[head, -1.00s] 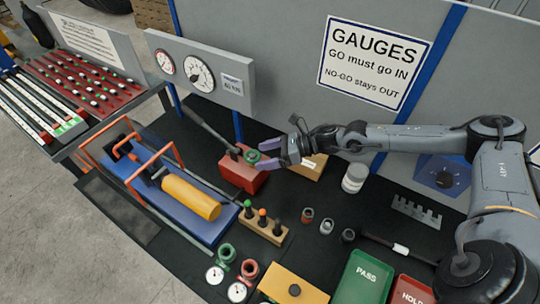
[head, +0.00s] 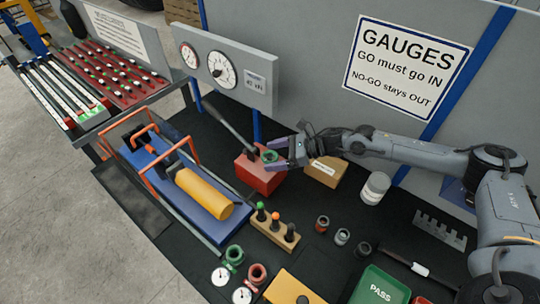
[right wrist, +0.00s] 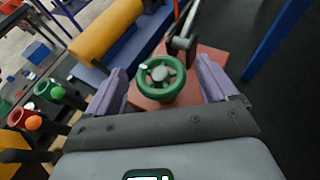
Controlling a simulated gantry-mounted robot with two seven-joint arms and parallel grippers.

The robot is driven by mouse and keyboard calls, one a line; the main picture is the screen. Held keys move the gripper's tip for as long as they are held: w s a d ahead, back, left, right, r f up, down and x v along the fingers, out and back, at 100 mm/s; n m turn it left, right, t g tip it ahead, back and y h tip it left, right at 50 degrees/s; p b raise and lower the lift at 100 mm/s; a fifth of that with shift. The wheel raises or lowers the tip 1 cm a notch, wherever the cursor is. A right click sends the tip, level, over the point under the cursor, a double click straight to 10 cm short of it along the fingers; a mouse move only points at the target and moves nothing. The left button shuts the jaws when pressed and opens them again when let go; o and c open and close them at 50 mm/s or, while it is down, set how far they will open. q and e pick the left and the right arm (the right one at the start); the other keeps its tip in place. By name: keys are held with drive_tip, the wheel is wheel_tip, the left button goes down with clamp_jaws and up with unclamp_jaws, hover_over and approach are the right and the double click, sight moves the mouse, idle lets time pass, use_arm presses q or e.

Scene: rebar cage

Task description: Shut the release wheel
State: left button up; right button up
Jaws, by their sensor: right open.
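The release wheel (right wrist: 158,80) is a small green spoked handwheel on top of a red block (head: 260,177). In the head view the wheel (head: 269,156) sits at the right side of the block's top, beside a dark lever (head: 230,127). My right gripper (head: 277,154) is open, with its purple fingers at the wheel. In the right wrist view its fingers (right wrist: 160,88) stand on either side of the wheel, with a gap on each side. I cannot tell whether they are level with the rim. My left gripper is not in view.
A blue fixture with an orange frame and yellow cylinder (head: 203,194) stands left of the red block. A wooden stand with several plugs (head: 275,232) is in front. The gauge panel (head: 225,70) rises behind.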

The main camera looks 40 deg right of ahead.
drive_tip(key=shift+x, duration=0.8)
drive_tip(key=c, duration=1)
drive_tip(key=shift+o, duration=0.2)
